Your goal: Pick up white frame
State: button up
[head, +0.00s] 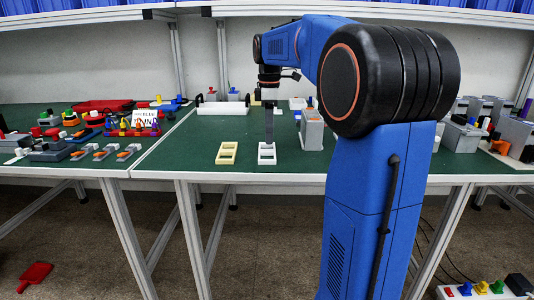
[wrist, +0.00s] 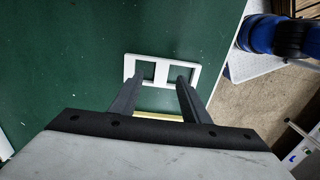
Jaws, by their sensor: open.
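The white frame (head: 267,161) is a flat rectangle with two openings, lying on the green table near its front edge. In the wrist view the white frame (wrist: 163,59) lies just ahead of and between my fingertips. My gripper (head: 269,142) points straight down over the frame's far part in the head view. In the wrist view my gripper (wrist: 160,77) is open, with its two fingers apart and nothing held. The fingers hide small parts of the frame; whether they touch it I cannot tell.
A pale yellow frame (head: 219,153) lies to the left; its edge shows between the fingers in the wrist view (wrist: 160,117). A grey box (head: 312,133) stands to the right. A white tray (head: 222,108) lies behind. Coloured parts crowd the left table.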

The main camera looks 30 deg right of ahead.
aim_at(269, 150)
notch_tip(269, 150, down, 5)
jog(key=shift+s, duration=0.15)
grip_shut()
